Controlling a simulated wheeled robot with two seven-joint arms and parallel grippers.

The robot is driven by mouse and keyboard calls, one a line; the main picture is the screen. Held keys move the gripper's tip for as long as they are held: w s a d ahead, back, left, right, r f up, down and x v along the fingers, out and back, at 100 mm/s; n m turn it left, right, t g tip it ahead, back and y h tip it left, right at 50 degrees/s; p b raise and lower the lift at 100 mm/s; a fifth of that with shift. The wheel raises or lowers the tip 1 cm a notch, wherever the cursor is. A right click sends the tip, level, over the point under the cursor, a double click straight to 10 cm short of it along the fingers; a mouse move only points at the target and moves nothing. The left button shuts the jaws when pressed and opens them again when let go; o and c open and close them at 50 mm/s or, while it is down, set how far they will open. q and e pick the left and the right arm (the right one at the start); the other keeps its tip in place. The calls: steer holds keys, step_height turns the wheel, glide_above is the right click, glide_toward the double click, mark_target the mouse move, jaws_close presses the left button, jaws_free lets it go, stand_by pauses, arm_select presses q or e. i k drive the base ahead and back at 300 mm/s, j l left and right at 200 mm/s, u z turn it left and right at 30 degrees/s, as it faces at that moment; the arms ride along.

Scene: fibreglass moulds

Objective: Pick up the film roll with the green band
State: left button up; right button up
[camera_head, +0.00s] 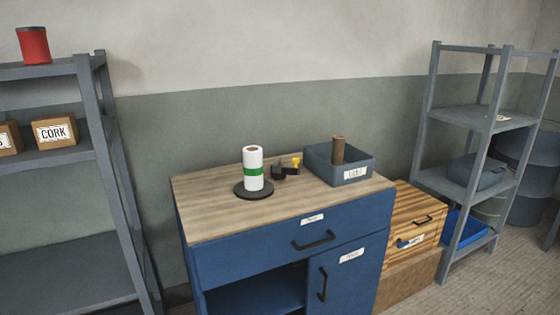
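The film roll with the green band (253,168) is a white upright cylinder with a brown core showing at its top. It stands on a round dark base (253,190) on the wooden top of the blue cabinet (215,205), left of the middle of that top. Neither of my grippers is in view, and nothing touches the roll.
Right of the roll lie a small black and yellow item (287,168) and a grey bin (352,173) with a brown tube (338,149). Grey shelves stand left (100,130) and right (480,120). A wooden drawer box (412,225) adjoins the cabinet. The worktop's front is clear.

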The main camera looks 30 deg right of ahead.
mark_target(253, 170)
steer(key=i+l, duration=0.1)
steer(key=l, duration=1.35)
steer(key=i+l, duration=0.15)
steer(key=l, duration=0.55)
steer(key=i+l, duration=0.1)
steer(key=l, duration=1.3)
steer(key=i+l, duration=0.15)
steer(key=l, duration=0.6)
